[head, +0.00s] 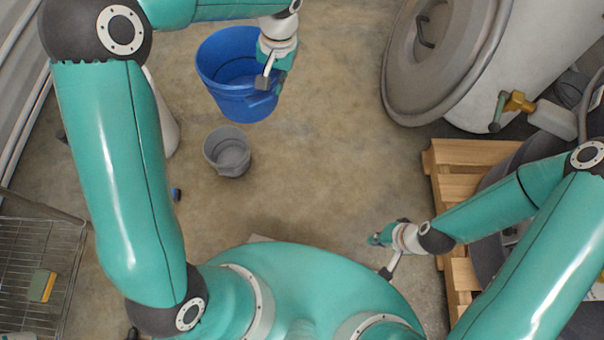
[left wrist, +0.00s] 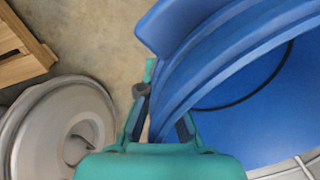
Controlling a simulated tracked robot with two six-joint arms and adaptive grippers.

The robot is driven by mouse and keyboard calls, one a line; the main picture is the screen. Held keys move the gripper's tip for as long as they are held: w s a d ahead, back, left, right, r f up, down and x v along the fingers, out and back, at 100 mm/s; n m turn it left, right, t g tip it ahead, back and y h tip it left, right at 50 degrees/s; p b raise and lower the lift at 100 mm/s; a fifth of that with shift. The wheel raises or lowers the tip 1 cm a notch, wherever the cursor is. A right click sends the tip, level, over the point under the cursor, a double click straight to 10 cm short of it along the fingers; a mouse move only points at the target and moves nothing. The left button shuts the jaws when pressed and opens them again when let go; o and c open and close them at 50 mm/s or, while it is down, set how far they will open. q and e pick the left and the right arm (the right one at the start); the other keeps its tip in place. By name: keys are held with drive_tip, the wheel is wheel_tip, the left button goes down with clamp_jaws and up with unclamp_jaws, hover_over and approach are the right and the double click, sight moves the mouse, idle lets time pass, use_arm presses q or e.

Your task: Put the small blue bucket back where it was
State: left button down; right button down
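The blue bucket (head: 215,65) is upright or nearly so, open at the top, in the upper middle of the head view. My left gripper (head: 268,82) is at its right-hand rim. In the left wrist view the blue bucket (left wrist: 255,100) fills the right side, and its rim and wall run between the two fingers of my left gripper (left wrist: 162,122), which look closed on it. I cannot tell whether its base touches the floor. My right gripper (head: 384,255) is low at the right, away from the bucket; its finger opening is unclear.
A smaller grey bucket (head: 228,152) stands on the floor just below the blue one. A wooden pallet (head: 470,155) and a large grey container with a round lid (head: 408,65) stand at right. A wire rack (head: 30,265) is at lower left. The middle floor is clear.

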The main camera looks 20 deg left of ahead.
use_arm(q)
drive_tip(key=shift+d, duration=0.1)
drive_tip(key=shift+s+d+f+m+t+h+b, duration=0.25)
drive_tip(key=shift+d+f+m+b, duration=1.55)
drive_tip(key=shift+f, duration=7.5)
drive_tip(key=shift+s+d+f+m+t+h+b, duration=0.25)
drive_tip(key=shift+f+m+b, duration=3.4)
drive_tip(key=shift+f, duration=5.65)
drive_tip(key=shift+s+d+f+m+t+b, duration=0.1)
drive_tip(key=shift+s+d+f+m+b, duration=0.45)
drive_tip(key=shift+f+m+b, duration=5.45)
drive_tip(key=f+n+p, duration=0.1)
drive_tip(key=f+n, duration=0.1)
drive_tip(key=f+n+p, duration=0.2)
drive_tip(key=n, duration=0.1)
drive_tip(key=f+n+p, duration=0.2)
drive_tip(key=n, duration=0.1)
drive_tip(key=shift+w+d+f, duration=0.15)
drive_tip(key=shift+w+f, duration=0.1)
